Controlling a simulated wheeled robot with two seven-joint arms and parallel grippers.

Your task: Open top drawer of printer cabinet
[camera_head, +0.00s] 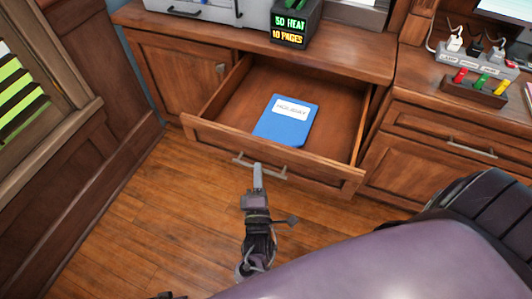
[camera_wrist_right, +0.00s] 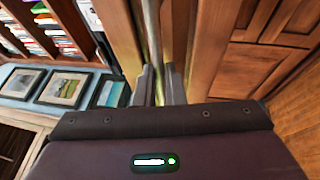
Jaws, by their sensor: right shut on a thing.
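The wooden printer cabinet (camera_head: 165,75) stands at the back, and its top drawer (camera_head: 335,125) is pulled well out. A blue folder (camera_head: 283,125) with a white label reading "HOLIDAY" lies in the drawer. My right gripper (camera_head: 258,172) is at the silver bar handle (camera_head: 275,173) on the drawer front and is shut on it. In the right wrist view, the fingers of my right gripper (camera_wrist_right: 160,90) stand on either side of the handle, with the drawer wood just beyond.
A printer (camera_head: 215,10) and a small sign box (camera_head: 292,25) reading "50 HEAT" and "10 PAGES" stand on the cabinet top. Wood floor (camera_head: 130,235) is clear at the left.

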